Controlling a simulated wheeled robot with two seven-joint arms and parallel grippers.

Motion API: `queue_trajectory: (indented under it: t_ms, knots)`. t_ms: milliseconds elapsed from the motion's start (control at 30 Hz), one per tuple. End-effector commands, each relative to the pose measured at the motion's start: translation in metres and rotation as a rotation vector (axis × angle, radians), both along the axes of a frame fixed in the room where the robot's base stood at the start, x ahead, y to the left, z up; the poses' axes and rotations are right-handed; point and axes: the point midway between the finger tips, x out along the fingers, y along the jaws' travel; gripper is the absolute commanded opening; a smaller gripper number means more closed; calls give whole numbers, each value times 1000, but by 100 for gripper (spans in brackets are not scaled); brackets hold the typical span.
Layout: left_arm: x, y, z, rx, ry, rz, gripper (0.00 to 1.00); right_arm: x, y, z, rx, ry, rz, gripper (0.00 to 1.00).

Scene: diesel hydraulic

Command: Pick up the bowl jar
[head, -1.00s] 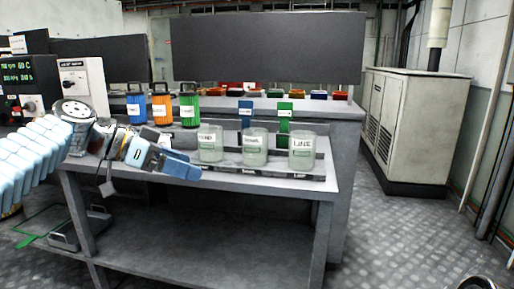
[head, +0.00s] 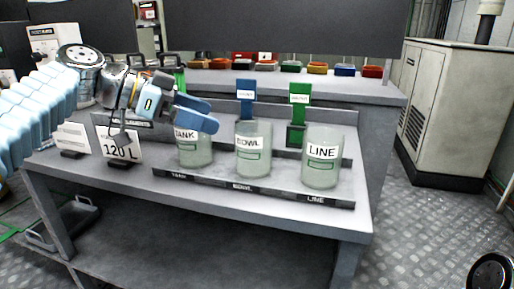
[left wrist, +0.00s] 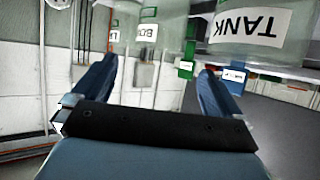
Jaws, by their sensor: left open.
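The bowl jar (head: 253,160) is a translucent greenish jar with a white "BOWL" label. It stands upright in the middle of a dark labelled rack (head: 243,187) on the grey table, between the tank jar (head: 194,150) at left and the line jar (head: 322,170) at right. My left gripper (head: 212,114) is open and empty, level with the top of the tank jar and left of the bowl jar. In the left wrist view, the picture is upside down; the bowl jar (left wrist: 148,45) shows beyond and between the open fingers, and the tank jar (left wrist: 245,48) is close at upper right.
A blue tagged stand (head: 246,95) and a green one (head: 299,97) stand behind the jars. A "120 L" card (head: 121,147) stands at left. Coloured bins (head: 318,68) line the back bench. A beige cabinet (head: 450,110) stands at right. The table's front strip is clear.

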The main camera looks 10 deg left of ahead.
Motion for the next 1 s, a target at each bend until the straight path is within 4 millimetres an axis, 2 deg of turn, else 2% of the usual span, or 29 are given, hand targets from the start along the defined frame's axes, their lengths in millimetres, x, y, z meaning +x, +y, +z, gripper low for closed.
queue_trajectory:
  t_ms: [200,467,700,1000]
  knots:
    - [22,-37,-21,-1,3,-4,100,0,-1,-3,-1,0,-1,45]
    - [34,-56,-32,0,2,-3,100,0,-1,-2,-2,-1,-3,45]
    - [53,-84,-48,0,2,-2,100,0,0,0,-1,0,-1,45]
    - [57,-90,-52,-1,-1,0,100,0,0,-1,0,0,0,45]
